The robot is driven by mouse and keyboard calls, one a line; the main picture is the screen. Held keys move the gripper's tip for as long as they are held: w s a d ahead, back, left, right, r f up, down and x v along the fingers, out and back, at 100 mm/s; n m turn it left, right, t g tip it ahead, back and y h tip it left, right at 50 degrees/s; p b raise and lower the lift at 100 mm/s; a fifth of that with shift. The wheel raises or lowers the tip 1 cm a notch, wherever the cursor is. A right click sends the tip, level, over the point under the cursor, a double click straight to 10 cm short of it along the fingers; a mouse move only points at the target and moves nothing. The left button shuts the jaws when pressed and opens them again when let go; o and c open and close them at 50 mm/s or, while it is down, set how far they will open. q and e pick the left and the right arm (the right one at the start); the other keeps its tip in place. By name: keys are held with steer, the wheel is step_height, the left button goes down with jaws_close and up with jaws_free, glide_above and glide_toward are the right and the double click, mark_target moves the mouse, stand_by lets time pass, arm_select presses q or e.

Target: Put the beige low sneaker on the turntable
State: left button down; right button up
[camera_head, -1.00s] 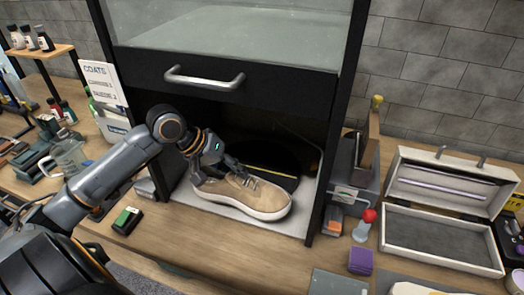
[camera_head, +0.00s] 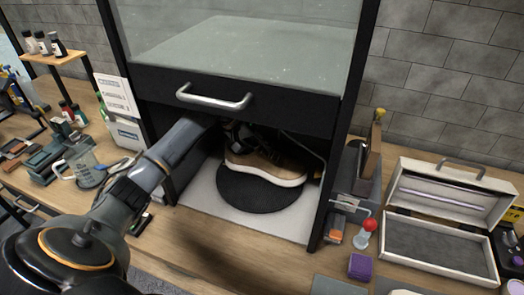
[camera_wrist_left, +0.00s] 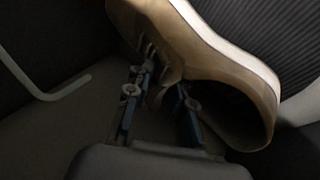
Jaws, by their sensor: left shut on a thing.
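The beige low sneaker (camera_head: 268,166), with a white sole, is inside the dark booth, over the rear part of the black round turntable (camera_head: 255,196). Its toe points right. I cannot tell whether its sole touches the disc. My left gripper (camera_head: 238,138) reaches in under the booth's front panel and is shut on the upper side of the sneaker; shadow partly hides the fingers. In the left wrist view, the sneaker (camera_wrist_left: 225,65) is tilted across the picture, with the gripper fingers (camera_wrist_left: 160,105) at its upper. My right gripper is not in view.
The booth's front panel with a metal handle (camera_head: 213,98) hangs just above my left arm. A dark post stands on each side of the opening. A bent thin rod (camera_head: 308,150) is inside at the right. An open case (camera_head: 445,235) and a red-topped bottle (camera_head: 367,232) are outside, right.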

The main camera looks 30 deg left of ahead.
arm_select(q)
step_height(320, 180, down, 2)
steer(key=shift+f+p, duration=0.1)
steer(key=shift+p, duration=0.2)
steer(key=shift+f, duration=0.1)
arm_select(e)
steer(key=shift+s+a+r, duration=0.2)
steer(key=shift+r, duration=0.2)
arm_select(q)
steer(key=c, duration=1.2)
jaws_free()
steer(key=shift+o, duration=0.2)
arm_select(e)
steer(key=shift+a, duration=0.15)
arm_select(q)
steer(key=shift+s, duration=0.1)
steer(key=b+v, duration=0.1)
steer(key=v, duration=0.5)
steer(key=shift+s+a+r+b, duration=0.15)
steer(key=shift+r+b, duration=0.1)
steer(key=shift+b, duration=0.05)
steer(key=shift+s+a+r, duration=0.1)
steer(key=shift+s+r, duration=0.05)
steer(key=shift+r, duration=0.25)
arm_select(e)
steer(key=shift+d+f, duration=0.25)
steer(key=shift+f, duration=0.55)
